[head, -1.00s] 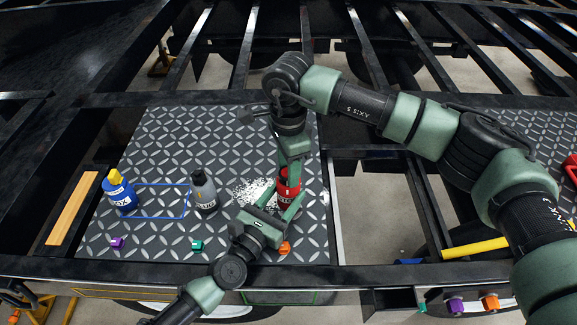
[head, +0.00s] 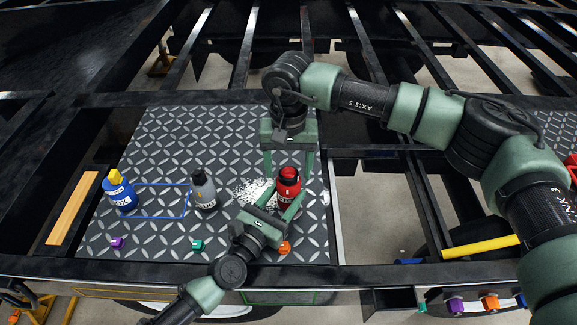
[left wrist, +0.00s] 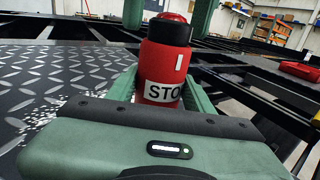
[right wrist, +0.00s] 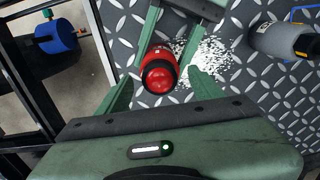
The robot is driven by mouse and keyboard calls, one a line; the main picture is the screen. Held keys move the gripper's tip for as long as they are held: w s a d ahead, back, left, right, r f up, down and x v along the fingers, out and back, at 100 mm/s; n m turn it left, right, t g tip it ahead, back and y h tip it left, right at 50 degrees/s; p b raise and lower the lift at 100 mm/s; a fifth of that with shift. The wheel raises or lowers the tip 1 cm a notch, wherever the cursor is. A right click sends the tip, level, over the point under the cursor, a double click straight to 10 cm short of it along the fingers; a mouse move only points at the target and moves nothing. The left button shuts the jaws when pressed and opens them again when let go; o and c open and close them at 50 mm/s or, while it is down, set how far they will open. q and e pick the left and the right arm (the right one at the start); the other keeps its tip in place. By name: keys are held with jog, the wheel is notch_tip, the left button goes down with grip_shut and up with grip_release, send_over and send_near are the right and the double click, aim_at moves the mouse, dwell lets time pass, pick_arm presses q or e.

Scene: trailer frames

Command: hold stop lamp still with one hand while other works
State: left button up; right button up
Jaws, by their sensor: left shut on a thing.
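The stop lamp (head: 287,186) is a red cylinder with a black collar and red dome, upright on the diamond-plate deck (head: 150,235). Its white "STO…" label shows in the left wrist view (left wrist: 165,62). My left gripper (head: 284,204) is shut on the lamp's lower body from the near side. My right gripper (head: 288,165) is open above the lamp, pointing down, one finger on each side. The right wrist view shows the lamp's red dome (right wrist: 159,76) between those fingers, with a gap to them. The lamp's base is partly hidden by the left fingers.
White granules (head: 250,192) lie beside the lamp. A grey bottle (head: 203,188) and a blue bottle with a yellow top (head: 120,192) stand left. Purple (head: 117,242), teal (head: 197,245) and orange (head: 285,247) pieces sit near the front edge. An open frame gap lies right.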

aim_at(289, 170)
notch_tip(289, 170, up, 12)
dwell(0.6)
pick_arm(q)
jog(key=o, duration=1.6)
